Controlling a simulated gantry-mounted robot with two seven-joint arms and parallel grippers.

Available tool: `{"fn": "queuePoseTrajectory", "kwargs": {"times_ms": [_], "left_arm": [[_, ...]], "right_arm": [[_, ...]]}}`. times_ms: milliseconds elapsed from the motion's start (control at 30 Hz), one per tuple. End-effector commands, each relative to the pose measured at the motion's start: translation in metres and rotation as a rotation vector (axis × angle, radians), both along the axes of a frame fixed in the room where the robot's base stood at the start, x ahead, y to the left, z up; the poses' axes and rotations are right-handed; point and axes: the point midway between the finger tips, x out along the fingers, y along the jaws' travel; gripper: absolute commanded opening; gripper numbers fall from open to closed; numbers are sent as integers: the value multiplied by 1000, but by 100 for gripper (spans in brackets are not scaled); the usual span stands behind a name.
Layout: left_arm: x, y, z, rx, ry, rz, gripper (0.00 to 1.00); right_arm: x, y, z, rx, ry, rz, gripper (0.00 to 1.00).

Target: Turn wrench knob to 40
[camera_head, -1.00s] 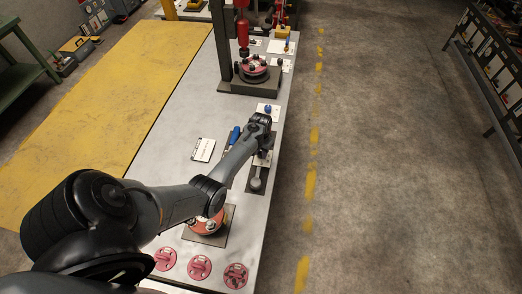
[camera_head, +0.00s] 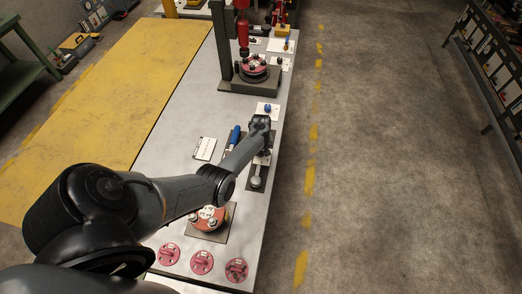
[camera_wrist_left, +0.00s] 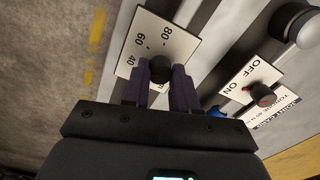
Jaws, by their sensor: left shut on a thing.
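The wrench knob (camera_wrist_left: 160,66) is a small dark knob on a white dial plate (camera_wrist_left: 165,38) in the left wrist view. The numbers 40, 60 and 80 show on the plate; 40 is at the left, beside a finger. My left gripper (camera_wrist_left: 162,76) is shut on the knob, with one finger on each side. The knob's pointer cannot be made out. In the head view my left gripper (camera_head: 261,122) is over the right side of the grey bench, and its fingers and the knob are hidden. My right gripper is not in view.
An ON/OFF plate (camera_wrist_left: 247,78) with a red-marked dark switch (camera_wrist_left: 262,95) is close to the right finger. A blue-handled tool (camera_head: 234,136) and a white card (camera_head: 204,149) lie near the arm. A press (camera_head: 224,65) stands farther back.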

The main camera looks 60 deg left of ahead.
Motion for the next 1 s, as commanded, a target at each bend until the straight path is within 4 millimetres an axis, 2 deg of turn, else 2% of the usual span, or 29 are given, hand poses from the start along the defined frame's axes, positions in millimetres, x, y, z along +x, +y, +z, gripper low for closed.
{"fn": "queuePoseTrajectory", "kwargs": {"times_ms": [500,533,667,700,1000], "left_arm": [[0,1,-1,3,-1,22,0],[0,1,-1,3,0,22,31],[0,0,-1,2,-1,22,51],[0,0,-1,2,-1,22,54],[0,0,1,2,-1,22,54]], "right_arm": [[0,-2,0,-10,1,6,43],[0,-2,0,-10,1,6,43],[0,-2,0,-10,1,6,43],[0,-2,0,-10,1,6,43],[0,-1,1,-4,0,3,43]]}}
